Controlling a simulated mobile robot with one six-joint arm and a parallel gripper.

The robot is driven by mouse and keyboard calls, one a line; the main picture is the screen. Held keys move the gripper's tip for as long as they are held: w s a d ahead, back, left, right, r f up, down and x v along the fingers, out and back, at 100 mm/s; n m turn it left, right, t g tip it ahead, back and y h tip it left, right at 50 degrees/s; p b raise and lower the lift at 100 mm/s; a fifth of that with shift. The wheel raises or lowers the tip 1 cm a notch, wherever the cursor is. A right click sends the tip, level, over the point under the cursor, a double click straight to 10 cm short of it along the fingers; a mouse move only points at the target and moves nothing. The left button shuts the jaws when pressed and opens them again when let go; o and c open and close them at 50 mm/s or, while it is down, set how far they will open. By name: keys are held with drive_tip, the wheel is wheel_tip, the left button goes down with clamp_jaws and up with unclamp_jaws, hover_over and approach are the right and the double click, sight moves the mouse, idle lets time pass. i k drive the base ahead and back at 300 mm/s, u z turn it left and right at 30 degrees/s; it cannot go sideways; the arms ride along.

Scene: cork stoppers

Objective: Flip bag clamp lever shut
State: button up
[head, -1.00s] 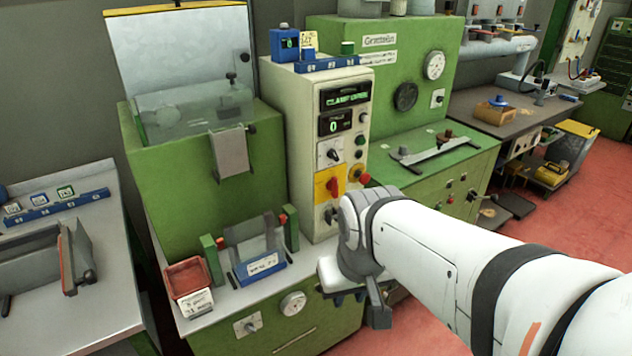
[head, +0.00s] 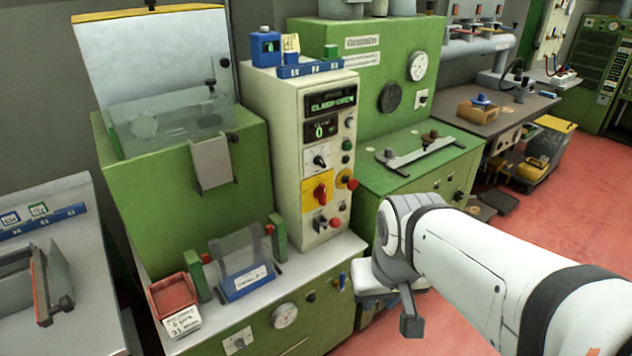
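A cream control cabinet (head: 262,130) has a green-lit display (head: 332,102) that seems to read "CLAMP OPEN". Its front carries a red handle on a yellow plate (head: 320,192) and a small dark lever or knob (head: 319,224) below. On the worktop to its left, a grey plate with a blue labelled base (head: 248,282) stands between two green posts (head: 278,238) with red knobs. I cannot tell which part is the bag clamp lever. My gripper (head: 410,325) hangs right of the worktop's front corner, apart from the cabinet. Its fingers are mostly hidden, and nothing shows in it.
A red tray (head: 174,294) sits at the worktop's front left. A green machine (head: 448,172) with a metal bar on top stands behind my arm. A grey bench (head: 75,300) is at far left. Red floor (head: 500,235) is open to the right.

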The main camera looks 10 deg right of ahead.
sight(334, 223)
drive_tip(key=i, duration=0.95)
drive_tip(key=u, duration=1.25)
drive_tip(key=k, duration=1.1)
drive_tip(key=z, duration=1.25)
drive_tip(key=i, duration=0.8)
